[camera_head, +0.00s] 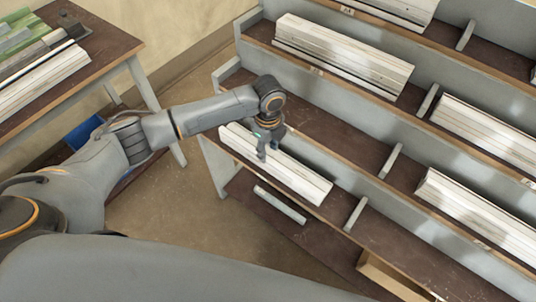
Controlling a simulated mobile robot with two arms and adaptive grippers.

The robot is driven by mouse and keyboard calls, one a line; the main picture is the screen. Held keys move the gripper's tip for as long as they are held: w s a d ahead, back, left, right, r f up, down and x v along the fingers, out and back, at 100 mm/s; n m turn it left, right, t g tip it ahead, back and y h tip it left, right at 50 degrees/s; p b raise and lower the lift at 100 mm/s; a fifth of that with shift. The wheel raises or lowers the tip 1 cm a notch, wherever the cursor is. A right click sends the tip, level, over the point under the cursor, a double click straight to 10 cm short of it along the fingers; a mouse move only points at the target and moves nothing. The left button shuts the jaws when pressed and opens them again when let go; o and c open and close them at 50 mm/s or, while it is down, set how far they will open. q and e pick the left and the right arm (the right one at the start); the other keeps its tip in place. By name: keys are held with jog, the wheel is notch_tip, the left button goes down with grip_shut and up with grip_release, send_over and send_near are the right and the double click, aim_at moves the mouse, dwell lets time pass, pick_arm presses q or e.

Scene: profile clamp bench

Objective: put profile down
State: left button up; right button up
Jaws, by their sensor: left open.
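A white profile (290,178) lies lengthwise in the front left bay of the grey rack, among what look like several pale profiles side by side. My left gripper (262,152) is open and points down at the upper left part of this stack. Its fingers are at or just above the profiles, and I cannot tell whether they touch. The gripper and wrist hide part of the stack's far end. My right gripper is not in view.
The stepped grey rack (311,122) has brown shelves with upright dividers (390,160). More white profile stacks lie behind (345,55) and at right (485,215). A single grey bar (280,204) lies on the lower shelf. A table (112,48) with profiles stands at left.

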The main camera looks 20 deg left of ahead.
pick_arm(q)
notch_tip(320, 180, up, 8)
jog(key=shift+f, duration=0.15)
dwell(0.5)
